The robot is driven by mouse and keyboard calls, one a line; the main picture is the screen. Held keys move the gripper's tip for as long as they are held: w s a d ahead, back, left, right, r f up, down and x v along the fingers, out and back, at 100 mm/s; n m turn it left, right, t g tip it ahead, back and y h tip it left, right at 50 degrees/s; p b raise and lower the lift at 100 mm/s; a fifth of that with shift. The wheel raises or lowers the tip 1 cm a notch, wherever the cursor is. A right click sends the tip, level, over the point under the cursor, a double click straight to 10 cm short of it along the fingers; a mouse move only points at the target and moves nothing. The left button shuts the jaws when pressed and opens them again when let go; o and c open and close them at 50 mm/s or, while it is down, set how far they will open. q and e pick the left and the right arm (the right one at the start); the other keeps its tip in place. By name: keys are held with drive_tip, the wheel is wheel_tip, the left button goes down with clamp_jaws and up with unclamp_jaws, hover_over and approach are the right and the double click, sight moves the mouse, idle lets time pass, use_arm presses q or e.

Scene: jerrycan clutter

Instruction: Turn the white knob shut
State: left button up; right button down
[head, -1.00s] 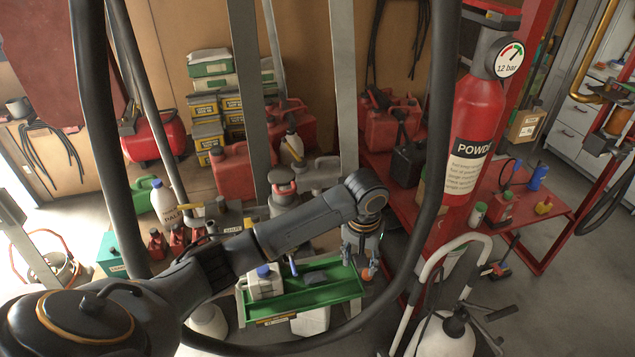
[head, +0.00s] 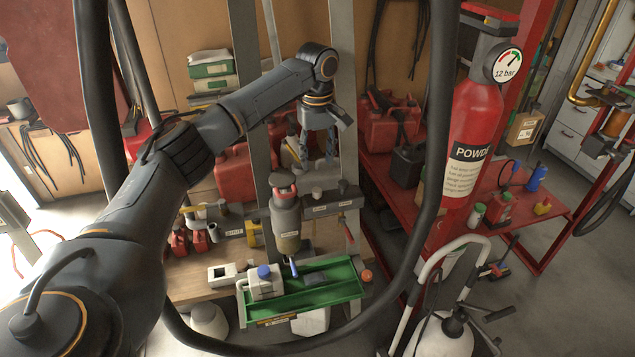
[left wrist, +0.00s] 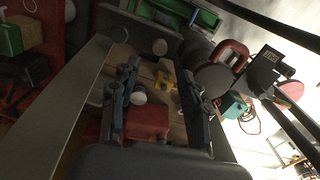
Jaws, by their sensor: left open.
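A small pale round knob (head: 317,193), likely the white knob, sits on the labelled grey rail right of the gas cylinder (head: 286,222). My left gripper (head: 318,160) is open, fingers pointing down, above and apart from the knob in the head view. In the left wrist view, a white rounded thing (left wrist: 138,98) shows between the fingers, in front of a red can (left wrist: 148,121). My right gripper is out of view.
A dark knob (head: 347,187) is close to the right of the pale one. Grey upright posts flank the left gripper. A green tray (head: 345,291) with a white canister (head: 263,286) is below. A red extinguisher (head: 474,140) stands to the right.

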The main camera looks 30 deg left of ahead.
sight(317, 190)
use_arm(q)
wheel_tip(317, 190, down, 10)
drive_tip(key=p, duration=0.2)
drive_tip(key=shift+r+p, duration=0.25)
drive_tip(key=shift+p, duration=0.15)
clamp_jaws()
